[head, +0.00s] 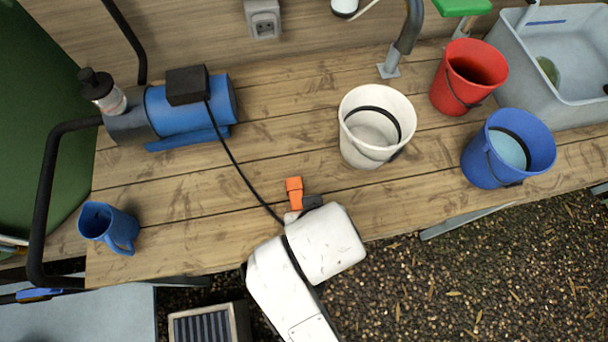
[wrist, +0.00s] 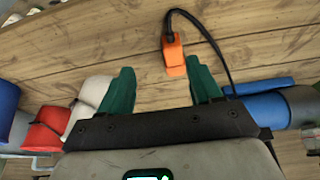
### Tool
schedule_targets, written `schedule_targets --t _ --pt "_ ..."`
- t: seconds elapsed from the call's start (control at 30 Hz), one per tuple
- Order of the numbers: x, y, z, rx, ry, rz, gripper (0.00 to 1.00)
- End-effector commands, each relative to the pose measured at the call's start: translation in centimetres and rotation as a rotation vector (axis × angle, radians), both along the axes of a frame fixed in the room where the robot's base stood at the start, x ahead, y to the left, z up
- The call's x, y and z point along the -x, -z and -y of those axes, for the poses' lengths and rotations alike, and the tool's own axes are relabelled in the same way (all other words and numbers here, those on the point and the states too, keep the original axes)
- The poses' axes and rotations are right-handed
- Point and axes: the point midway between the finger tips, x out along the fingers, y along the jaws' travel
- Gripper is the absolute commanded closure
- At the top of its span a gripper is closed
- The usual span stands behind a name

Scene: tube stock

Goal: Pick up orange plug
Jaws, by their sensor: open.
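The orange plug (head: 294,192) lies on the wooden table, with a black cable running from it. In the wrist view the orange plug (wrist: 174,57) is just ahead of the fingertips, nearer the right finger than the left. My gripper (wrist: 160,66) is open, with two green fingers apart and nothing between them. In the head view my white arm covers most of my gripper, which is just below the plug. I cannot tell how high the fingers are above the table.
A blue pump (head: 190,108) stands at the left, and the cable leads to it. A blue mug (head: 108,227) is at the front left. A white bucket (head: 372,100), red bucket (head: 460,95) and blue bucket (head: 482,168) stand to the right. The wood around the plug is mostly clear.

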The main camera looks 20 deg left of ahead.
Motion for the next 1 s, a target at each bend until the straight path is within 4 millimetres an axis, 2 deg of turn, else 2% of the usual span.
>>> schedule_targets --t 0.17,0.27,0.5,0.77,1.0 --pt "0.7 -1.0 -1.8 -0.01 -0.029 0.009 0.36" --pt "0.7 -0.6 -2.2 -0.01 -0.035 0.009 0.36" --pt "-0.3 2.7 -3.0 -0.01 -0.034 0.008 0.36" --pt "-0.9 4.4 -3.5 -0.011 -0.034 0.008 0.36" --pt "-1.8 7.3 -4.3 -0.01 -0.034 0.008 0.36"
